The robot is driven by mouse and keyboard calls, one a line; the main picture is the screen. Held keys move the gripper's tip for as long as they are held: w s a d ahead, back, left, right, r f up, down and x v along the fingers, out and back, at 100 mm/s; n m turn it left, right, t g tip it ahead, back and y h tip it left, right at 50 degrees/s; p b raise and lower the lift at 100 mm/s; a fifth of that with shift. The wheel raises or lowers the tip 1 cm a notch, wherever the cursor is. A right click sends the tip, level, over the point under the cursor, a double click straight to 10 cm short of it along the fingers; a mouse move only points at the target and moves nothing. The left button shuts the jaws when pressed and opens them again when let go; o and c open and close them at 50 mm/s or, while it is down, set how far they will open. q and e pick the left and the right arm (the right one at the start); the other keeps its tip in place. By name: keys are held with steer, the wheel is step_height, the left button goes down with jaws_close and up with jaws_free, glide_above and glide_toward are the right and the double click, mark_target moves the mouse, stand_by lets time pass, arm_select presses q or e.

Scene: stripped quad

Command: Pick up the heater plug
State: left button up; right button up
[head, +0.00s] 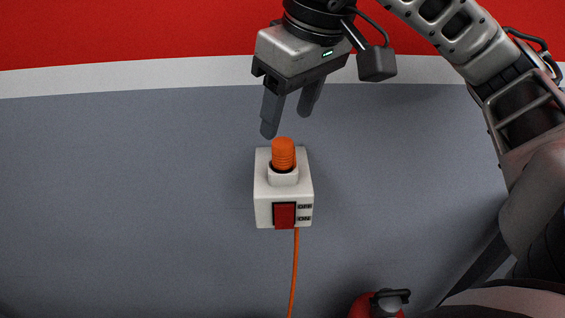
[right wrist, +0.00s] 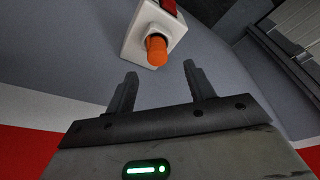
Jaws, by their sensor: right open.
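The heater plug is an orange ribbed piece (head: 283,153) standing in the round socket on top of a white box (head: 265,205). The box has a red switch (head: 285,215) with OFF and ON labels on its front. In the right wrist view the plug (right wrist: 157,50) shows ahead of the fingers, on the white box (right wrist: 140,32). My right gripper (head: 290,115) is open and empty, just behind and above the plug in the head view, apart from it. In the right wrist view its two fingers (right wrist: 158,80) are spread, with nothing between them. My left gripper is not in view.
An orange cord (head: 295,270) runs from the box down to the bottom edge. A red object with a black handle (head: 382,304) stands at the bottom right. The grey floor (head: 120,200) left of the box is clear. A white stripe and red area lie behind.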

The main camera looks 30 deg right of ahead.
mark_target(284, 142)
steer(key=x, duration=0.7)
steer(key=shift+s+d+f, duration=0.1)
steer(key=shift+d+f, duration=0.1)
steer(key=shift+d, duration=0.05)
steer(key=c, duration=1.1)
